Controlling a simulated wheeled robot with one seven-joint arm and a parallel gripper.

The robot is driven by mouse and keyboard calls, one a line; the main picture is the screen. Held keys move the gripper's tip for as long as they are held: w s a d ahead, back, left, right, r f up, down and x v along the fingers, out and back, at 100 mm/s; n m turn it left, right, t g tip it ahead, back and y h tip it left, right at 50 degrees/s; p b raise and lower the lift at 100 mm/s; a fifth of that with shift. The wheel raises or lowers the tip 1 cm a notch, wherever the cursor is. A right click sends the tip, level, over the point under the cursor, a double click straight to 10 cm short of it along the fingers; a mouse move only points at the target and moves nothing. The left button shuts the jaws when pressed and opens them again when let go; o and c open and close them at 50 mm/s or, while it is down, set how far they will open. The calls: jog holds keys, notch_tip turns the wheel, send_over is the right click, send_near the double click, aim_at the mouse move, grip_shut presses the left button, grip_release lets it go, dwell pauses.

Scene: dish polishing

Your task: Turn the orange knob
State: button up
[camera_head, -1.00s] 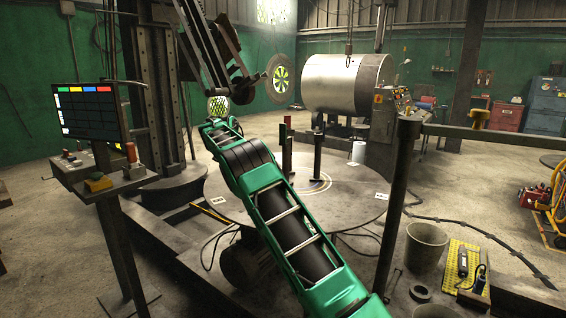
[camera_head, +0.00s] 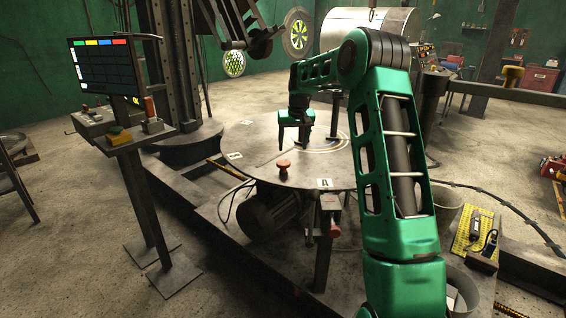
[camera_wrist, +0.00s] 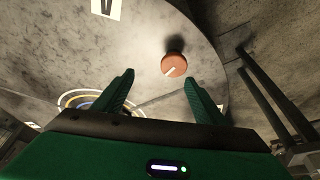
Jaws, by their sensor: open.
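The orange knob (camera_head: 284,165) stands on a short stem near the front edge of the round grey turntable (camera_head: 247,137). In the wrist view the orange knob (camera_wrist: 174,67) has a white line on its round top and lies just beyond my fingertips, nearer the right one. My gripper (camera_head: 295,147) points down over the turntable, behind the knob in the head view. The two green fingers of my gripper (camera_wrist: 159,78) are apart with nothing between them. No contact with the knob shows.
A white label "A" (camera_head: 325,183) lies near the front edge. A red-ended fixture (camera_head: 331,209) stands just in front of the turntable. A screen (camera_head: 103,68) and console stand at the left.

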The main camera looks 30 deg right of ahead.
aim_at(283, 162)
jog(key=w+f+n, duration=0.1)
jog(key=f, duration=0.2)
jog(key=w+a+f+n, duration=0.1)
jog(key=f, duration=0.1)
jog(key=w+a+f+t, duration=0.1)
jog(key=f, duration=0.2)
jog(key=shift+w+f+n+y, duration=0.25)
jog(key=shift+f+n+y, duration=0.05)
jog(key=shift+n, duration=0.1)
jog(key=shift+c, duration=0.2)
jog(key=c, duration=1)
